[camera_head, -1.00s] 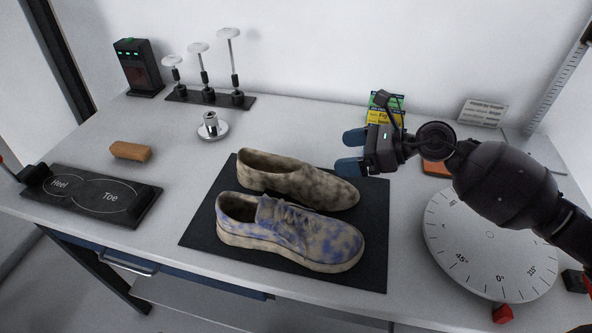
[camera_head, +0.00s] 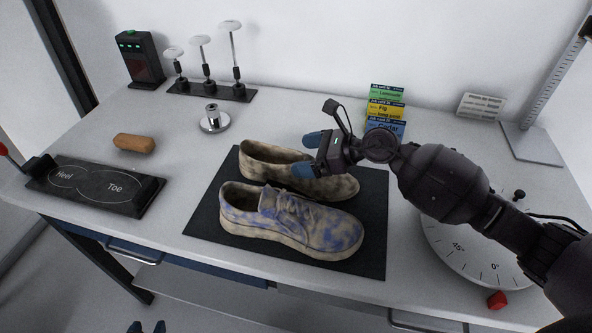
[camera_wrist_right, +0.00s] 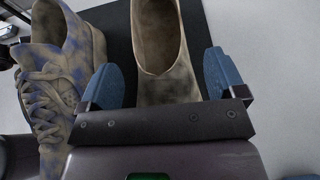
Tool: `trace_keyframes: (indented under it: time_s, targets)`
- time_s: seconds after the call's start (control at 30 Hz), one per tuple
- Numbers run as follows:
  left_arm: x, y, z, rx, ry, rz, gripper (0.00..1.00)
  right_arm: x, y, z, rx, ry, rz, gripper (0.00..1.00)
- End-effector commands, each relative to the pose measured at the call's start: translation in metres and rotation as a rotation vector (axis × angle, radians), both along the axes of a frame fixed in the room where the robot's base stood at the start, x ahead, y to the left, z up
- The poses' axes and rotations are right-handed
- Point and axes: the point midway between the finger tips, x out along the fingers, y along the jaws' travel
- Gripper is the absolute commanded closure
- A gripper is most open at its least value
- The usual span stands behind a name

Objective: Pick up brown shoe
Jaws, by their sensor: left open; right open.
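The brown shoe (camera_head: 262,163) is a mottled brown-beige slip-on lying on the dark mat (camera_head: 212,208), toe to the right. My right gripper (camera_head: 308,155) is open above the shoe's front part and hides some of it. In the right wrist view the shoe (camera_wrist_right: 165,85) lies between the two blue fingertips (camera_wrist_right: 161,75), with its opening ahead of them. I cannot tell whether they touch it. The blue-spotted lace-up shoe (camera_head: 290,222) lies in front, and left in the wrist view (camera_wrist_right: 55,85). My left gripper (camera_head: 147,327) shows only its blue tips at the bottom edge, open and empty.
A round dial (camera_head: 462,245) stands right of the mat beneath my right arm. A heel-toe plate (camera_head: 95,188), brown block (camera_head: 134,143), metal knob (camera_head: 213,120) and post stand (camera_head: 211,92) are left.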

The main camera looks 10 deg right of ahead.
Motion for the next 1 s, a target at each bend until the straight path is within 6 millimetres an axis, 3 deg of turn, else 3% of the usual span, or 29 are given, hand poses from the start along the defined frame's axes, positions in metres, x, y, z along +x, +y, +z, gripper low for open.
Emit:
trace_keyframes:
  time_s: [0.37,0.9,1.0]
  targets:
    - [0.001,-0.0002,0.0015,0.0,-0.003,0.0,0.57,0.0036,0.0085,-0.0041,-0.001,0.0,0.0,0.11]
    - [-0.0048,0.0014,-0.001,0.002,0.008,0.002,0.57,0.0037,0.0084,-0.0031,0.0,-0.002,-0.001,0.92]
    - [-0.0046,0.0015,-0.0009,0.002,0.008,0.002,0.57,0.0038,0.0084,-0.0031,0.0,-0.002,-0.001,0.92]
